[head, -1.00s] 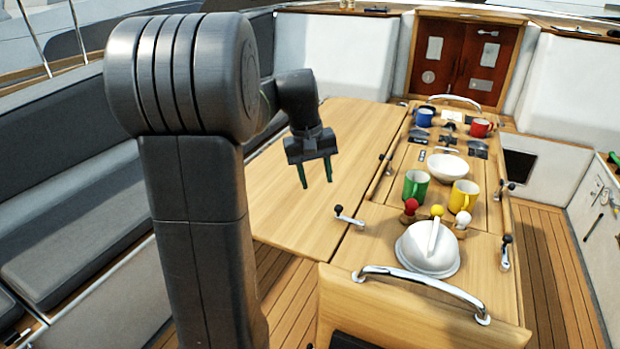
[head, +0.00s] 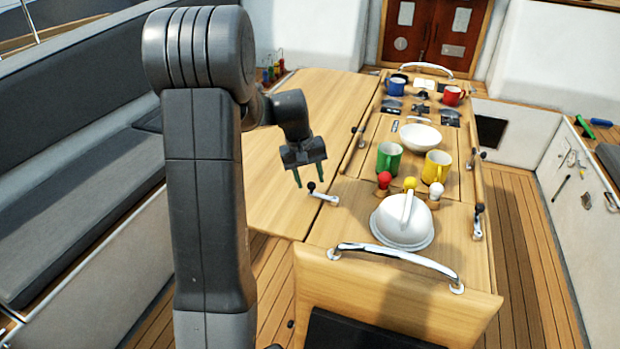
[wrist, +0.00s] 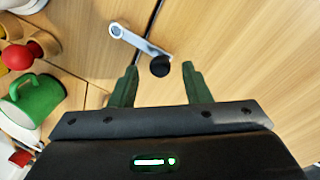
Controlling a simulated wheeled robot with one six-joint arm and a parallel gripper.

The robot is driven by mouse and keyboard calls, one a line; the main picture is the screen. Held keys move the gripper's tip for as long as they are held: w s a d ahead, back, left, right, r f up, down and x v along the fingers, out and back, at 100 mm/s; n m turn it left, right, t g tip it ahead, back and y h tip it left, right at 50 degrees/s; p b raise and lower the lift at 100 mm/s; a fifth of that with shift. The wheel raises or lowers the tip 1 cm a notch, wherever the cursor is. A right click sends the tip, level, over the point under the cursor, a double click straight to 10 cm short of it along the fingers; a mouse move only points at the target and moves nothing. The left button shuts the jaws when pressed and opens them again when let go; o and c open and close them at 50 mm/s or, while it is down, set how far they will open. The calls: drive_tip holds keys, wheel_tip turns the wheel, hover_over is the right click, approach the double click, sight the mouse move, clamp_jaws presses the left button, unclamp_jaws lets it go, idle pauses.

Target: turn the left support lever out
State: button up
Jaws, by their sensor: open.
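The near left lever (head: 326,197) is a short silver arm with a black knob. It sits at the seam between the raised left leaf (head: 262,190) and the middle of the table. In the wrist view the lever (wrist: 130,38) slants across the seam, its knob on the leaf side. My gripper (head: 311,180) is open, pointing down above this knob. In the wrist view the knob shows between the green fingertips (wrist: 160,66), with a gap on both sides. I cannot tell whether the fingers reach down to its height.
A second lever (head: 358,132) stands farther along the same seam. A white bowl-shaped cover (head: 392,225), a green mug (head: 389,158), a yellow mug (head: 436,165) and a red-knobbed peg (head: 384,180) stand to the right. A chrome rail (head: 400,252) crosses the front. The left leaf is mostly clear.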

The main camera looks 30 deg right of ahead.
drive_tip(key=shift+d+f, duration=0.1)
drive_tip(key=shift+f, duration=0.6)
clamp_jaws()
drive_tip(key=shift+s, duration=0.1)
drive_tip(key=shift+n, duration=0.3)
drive_tip(key=shift+s, duration=0.1)
unclamp_jaws()
drive_tip(key=shift+a, duration=0.2)
